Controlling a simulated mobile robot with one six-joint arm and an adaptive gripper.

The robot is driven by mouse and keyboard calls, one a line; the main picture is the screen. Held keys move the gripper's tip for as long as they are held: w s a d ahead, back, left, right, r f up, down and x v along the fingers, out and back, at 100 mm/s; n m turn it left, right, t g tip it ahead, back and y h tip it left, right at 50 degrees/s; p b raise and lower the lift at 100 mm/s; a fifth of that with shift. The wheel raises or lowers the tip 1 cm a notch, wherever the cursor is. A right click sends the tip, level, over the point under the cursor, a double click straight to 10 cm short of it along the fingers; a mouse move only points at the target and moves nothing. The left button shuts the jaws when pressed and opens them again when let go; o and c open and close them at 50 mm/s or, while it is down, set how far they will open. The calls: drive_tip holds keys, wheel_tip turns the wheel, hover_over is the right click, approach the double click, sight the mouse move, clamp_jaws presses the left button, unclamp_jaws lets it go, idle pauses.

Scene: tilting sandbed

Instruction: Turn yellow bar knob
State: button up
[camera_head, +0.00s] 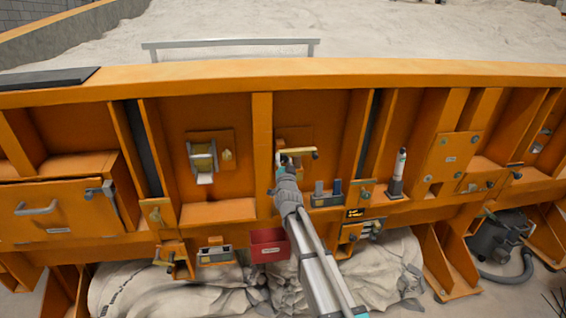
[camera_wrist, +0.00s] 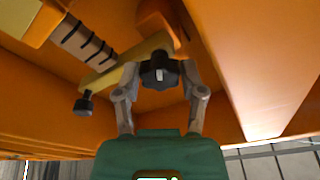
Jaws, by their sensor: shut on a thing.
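The yellow bar knob (camera_head: 301,151) sits on the orange front panel, just above my gripper (camera_head: 289,166) in the head view. In the wrist view the bar (camera_wrist: 120,73) runs at a slant from lower left to upper right, with a black handle (camera_wrist: 84,105) at its lower-left end. The fingertips hide the bar there, so the exact contact is not visible.
A pale striped cylinder (camera_wrist: 82,40) lies close to the bar in the wrist view. A roll holder (camera_head: 202,158) is to the left on the panel. A tube (camera_head: 398,170) stands to the right. A red bin (camera_head: 268,248) hangs below.

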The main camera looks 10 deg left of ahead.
drive_tip(key=shift+n, duration=0.4)
drive_tip(key=o, duration=0.9)
drive_tip(key=shift+c, duration=0.2)
